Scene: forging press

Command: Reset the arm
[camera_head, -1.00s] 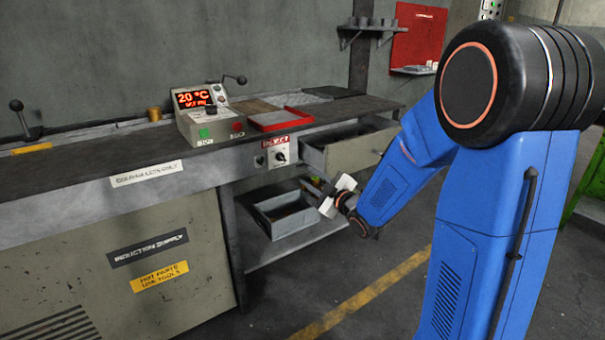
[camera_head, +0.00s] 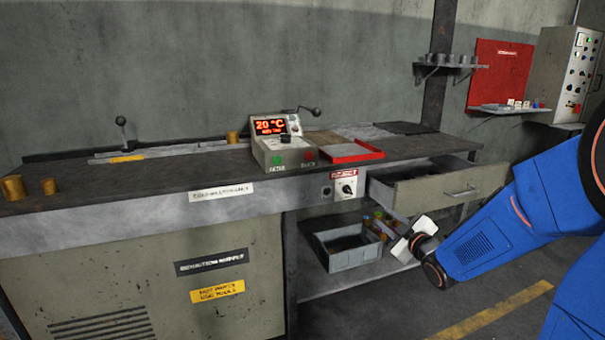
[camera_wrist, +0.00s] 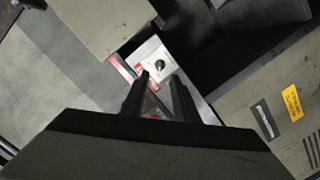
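My gripper (camera_wrist: 159,78) shows in the wrist view with its two dark fingers apart and nothing visible between them. In the head view the pale end of my gripper (camera_head: 411,242) is in front of the bench, below the open drawer (camera_head: 450,186) and to the right of the grey bin (camera_head: 347,262). Its fingertips are not clear there. My blue arm reaches in from the right edge. In the wrist view, the white knob panel (camera_wrist: 153,62) lies beyond the fingers.
The bench carries a control box (camera_head: 281,143) reading 20 °C, a red tray (camera_head: 352,152) and brass cylinders (camera_head: 13,188). The pulled-out drawer overhangs the lower shelf (camera_head: 335,284). A red board (camera_head: 499,75) and a wall cabinet (camera_head: 565,75) are at the back right. Floor is open at lower right.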

